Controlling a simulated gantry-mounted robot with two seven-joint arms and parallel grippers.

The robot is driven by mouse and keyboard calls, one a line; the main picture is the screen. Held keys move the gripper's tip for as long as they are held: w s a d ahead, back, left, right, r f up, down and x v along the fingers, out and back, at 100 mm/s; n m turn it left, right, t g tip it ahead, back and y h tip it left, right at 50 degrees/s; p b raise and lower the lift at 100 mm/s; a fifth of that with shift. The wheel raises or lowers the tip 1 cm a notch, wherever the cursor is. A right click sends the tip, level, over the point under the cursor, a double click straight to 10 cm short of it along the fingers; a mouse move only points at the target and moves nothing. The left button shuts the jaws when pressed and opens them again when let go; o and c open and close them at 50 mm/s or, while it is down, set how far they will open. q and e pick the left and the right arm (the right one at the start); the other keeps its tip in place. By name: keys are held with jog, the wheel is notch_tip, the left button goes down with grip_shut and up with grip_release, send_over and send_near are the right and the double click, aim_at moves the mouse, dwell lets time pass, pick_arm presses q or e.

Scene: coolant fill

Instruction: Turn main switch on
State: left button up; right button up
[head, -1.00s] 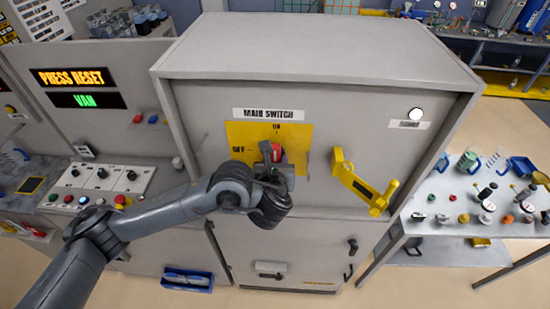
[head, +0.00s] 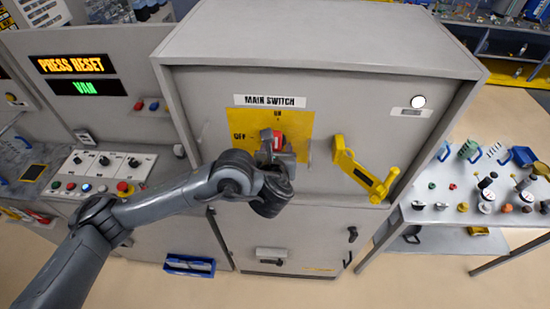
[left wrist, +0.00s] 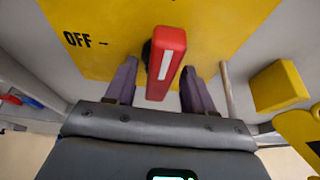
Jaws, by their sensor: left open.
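The main switch has a red handle (head: 279,137) with a white stripe on a yellow plate (head: 242,126) marked OFF at left and ON at top. In the left wrist view the handle (left wrist: 166,62) stands nearly upright, its long side not along the OFF mark. My left gripper (head: 277,148) is open, in front of the lower part of the plate. In the left wrist view its two fingers (left wrist: 160,88) are on either side of the handle, with gaps showing. The handle's base is partly hidden. My right gripper is not in view.
A yellow crank-like lever (head: 362,172) is on the cabinet (head: 320,45) right of the switch. A control panel (head: 105,165) with buttons and a PRESS RESET display (head: 71,64) is at left. A table (head: 440,213) with small parts stands at right.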

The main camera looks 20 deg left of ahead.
pick_arm(q)
jog(key=p+v, duration=0.3)
jog(key=v, duration=0.7)
jog(key=shift+s, duration=0.15)
